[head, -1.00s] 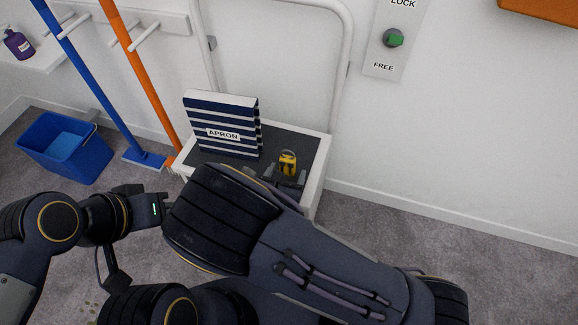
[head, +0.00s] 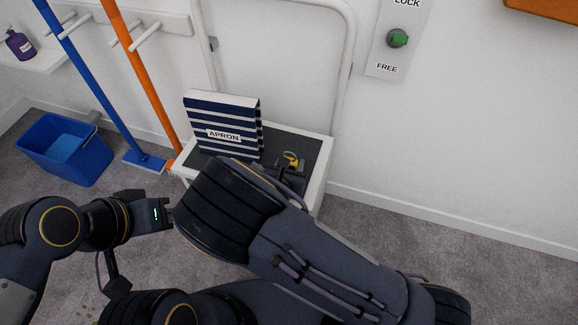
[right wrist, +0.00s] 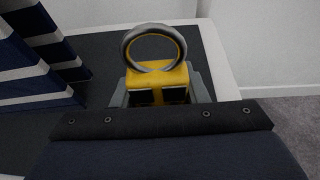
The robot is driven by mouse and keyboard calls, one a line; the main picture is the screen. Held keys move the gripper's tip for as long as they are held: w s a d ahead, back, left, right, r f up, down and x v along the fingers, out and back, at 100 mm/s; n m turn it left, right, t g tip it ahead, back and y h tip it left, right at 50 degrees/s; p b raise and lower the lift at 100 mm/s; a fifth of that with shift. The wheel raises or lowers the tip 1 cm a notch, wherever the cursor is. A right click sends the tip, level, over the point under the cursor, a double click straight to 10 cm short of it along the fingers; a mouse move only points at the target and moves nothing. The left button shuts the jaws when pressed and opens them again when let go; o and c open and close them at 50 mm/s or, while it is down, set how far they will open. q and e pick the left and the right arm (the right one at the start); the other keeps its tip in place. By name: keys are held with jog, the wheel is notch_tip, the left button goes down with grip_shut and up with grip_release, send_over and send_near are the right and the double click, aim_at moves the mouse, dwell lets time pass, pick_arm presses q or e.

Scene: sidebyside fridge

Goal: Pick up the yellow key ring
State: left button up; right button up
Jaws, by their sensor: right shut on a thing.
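The yellow key ring (head: 291,161) is at the right part of the dark-topped platform (head: 312,150), partly hidden behind my right gripper (head: 289,176). In the right wrist view the key ring (right wrist: 156,76) has a yellow body with a grey metal ring standing up on top. The fingers of my right gripper (right wrist: 158,92) are shut on its yellow body, one on each side. Whether it touches the platform is hidden.
A striped navy and white apron (head: 220,122) stands just left of the key ring. A rail (head: 347,70) rises behind the platform. A blue-handled tool (head: 100,90), an orange-handled tool (head: 140,75) and a blue bucket (head: 65,150) are at left. Floor at right is clear.

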aim_at(290, 158)
jog(key=shift+c, duration=0.8)
jog(key=shift+r, duration=0.45)
notch_tip(290, 158, up, 3)
jog(key=shift+f+p, duration=0.2)
jog(key=shift+p, duration=0.55)
jog(key=s+r+p, duration=0.5)
jog(key=s+r, duration=0.5)
jog(key=s, duration=0.4)
jog(key=w+d+r+p, duration=0.5)
jog(key=d+r+p, duration=0.1)
jog(key=r, duration=0.4)
jog(key=w+d+r+p, duration=0.6)
jog(key=d+r+p, duration=0.1)
jog(key=r+p, duration=0.2)
jog(key=w+d+r+p, duration=0.5)
jog(key=d+r+p, duration=0.2)
jog(key=r, duration=0.4)
jog(key=shift+w, duration=0.4)
